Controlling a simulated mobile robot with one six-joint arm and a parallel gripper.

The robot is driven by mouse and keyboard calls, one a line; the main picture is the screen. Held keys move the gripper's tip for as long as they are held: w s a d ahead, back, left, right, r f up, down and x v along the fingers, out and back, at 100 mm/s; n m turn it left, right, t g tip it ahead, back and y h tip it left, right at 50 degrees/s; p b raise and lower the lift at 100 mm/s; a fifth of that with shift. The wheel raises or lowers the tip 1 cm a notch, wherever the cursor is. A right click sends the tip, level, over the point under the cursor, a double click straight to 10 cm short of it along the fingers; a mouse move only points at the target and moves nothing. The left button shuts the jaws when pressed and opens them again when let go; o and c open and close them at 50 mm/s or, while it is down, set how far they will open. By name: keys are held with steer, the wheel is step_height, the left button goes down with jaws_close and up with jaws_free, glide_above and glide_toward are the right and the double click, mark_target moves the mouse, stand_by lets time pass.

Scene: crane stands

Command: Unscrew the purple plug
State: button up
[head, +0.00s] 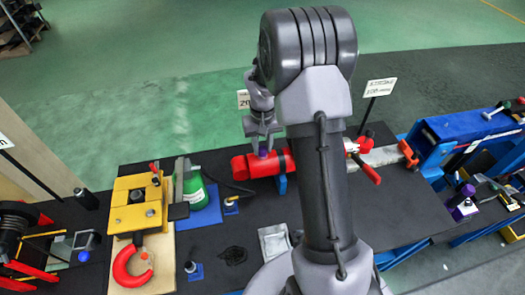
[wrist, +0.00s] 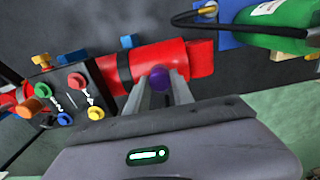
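The purple plug (wrist: 160,78) sits on the red cylinder (wrist: 190,58), which lies on its side on the dark bench. In the head view the purple plug (head: 263,152) is a small spot on top of the red cylinder (head: 240,168), under my gripper. My gripper (wrist: 161,84) points down at it, with one finger on each side of the plug. In the wrist view I see no clear gap between the fingertips and the plug, so they appear shut on it. The lower part of the plug is hidden. My arm hides part of the cylinder in the head view.
A black box with coloured knobs (wrist: 72,92) stands close left of the cylinder in the wrist view. A green bottle (head: 194,190) on a blue pad and a yellow clamp block (head: 137,205) stand to the left. A blue machine (head: 465,127) is at the right.

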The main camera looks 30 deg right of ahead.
steer(key=shift+r, duration=0.1)
jaws_close()
steer(key=shift+r+n+p, duration=0.15)
steer(key=shift+n+p, duration=0.4)
steer(key=shift+n, duration=0.15)
steer(key=shift+n+p, duration=0.5)
steer(key=shift+n, duration=1.4)
steer(key=n+p, duration=0.1)
steer(key=n, duration=0.1)
steer(key=shift+r+n+p, duration=0.1)
steer(key=shift+n+p, duration=0.2)
steer(key=shift+p, duration=0.05)
steer(key=shift+n+p, duration=0.3)
steer(key=shift+n, duration=0.5)
steer(key=shift+f+n, duration=0.25)
steer(key=shift+n, duration=0.25)
